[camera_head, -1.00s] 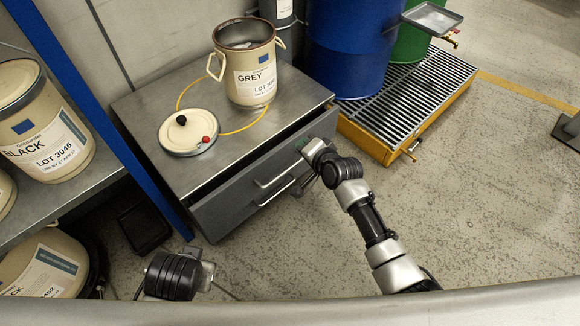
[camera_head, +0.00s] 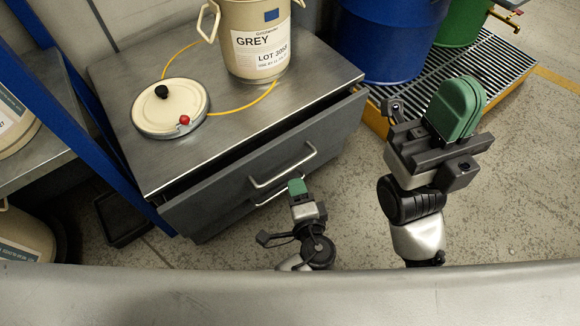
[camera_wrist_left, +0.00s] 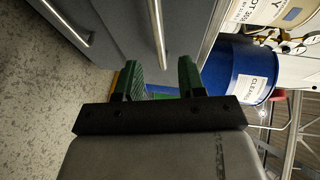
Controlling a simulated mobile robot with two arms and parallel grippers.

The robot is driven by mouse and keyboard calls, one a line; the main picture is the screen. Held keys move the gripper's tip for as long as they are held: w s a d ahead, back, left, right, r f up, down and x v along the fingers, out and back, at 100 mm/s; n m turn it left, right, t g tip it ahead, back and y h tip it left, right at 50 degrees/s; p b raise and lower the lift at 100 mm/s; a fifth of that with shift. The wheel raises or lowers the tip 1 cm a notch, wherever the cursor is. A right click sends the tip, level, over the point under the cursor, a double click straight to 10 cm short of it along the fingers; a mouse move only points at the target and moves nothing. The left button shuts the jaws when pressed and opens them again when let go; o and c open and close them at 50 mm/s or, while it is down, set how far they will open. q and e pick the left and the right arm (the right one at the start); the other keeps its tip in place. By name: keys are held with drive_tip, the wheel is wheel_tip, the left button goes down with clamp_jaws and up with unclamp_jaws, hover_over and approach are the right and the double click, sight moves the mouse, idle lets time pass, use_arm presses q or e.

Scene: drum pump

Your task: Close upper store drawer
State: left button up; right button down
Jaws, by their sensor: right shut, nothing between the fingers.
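The upper drawer (camera_head: 290,145) of the grey metal cabinet is partly open, with a dark gap between its front and the cabinet top. Its bar handle (camera_head: 283,170) is on the front; a handle (camera_wrist_left: 157,35) also shows in the left wrist view. My left gripper (camera_head: 297,188) is low in front of the drawer, close to the handles. Its two green fingers (camera_wrist_left: 161,75) are apart in the left wrist view, with a handle in line with the gap; I cannot tell whether they touch it. My right gripper (camera_head: 458,105) is shut and empty, right of the cabinet.
On the cabinet top (camera_head: 115,85) stand a GREY pail (camera_head: 255,45) and a cream lid (camera_head: 170,108), with a yellow cord. A blue rack post (camera_head: 95,140) is close at left. A blue drum (camera_head: 385,35) stands on a grated pallet (camera_head: 505,65). Floor at right is clear.

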sight(290, 167)
use_arm(q)
drive_tip(key=b+x, duration=0.2)
drive_tip(key=x, duration=0.6)
drive_tip(key=shift+c, duration=0.2)
clamp_jaws()
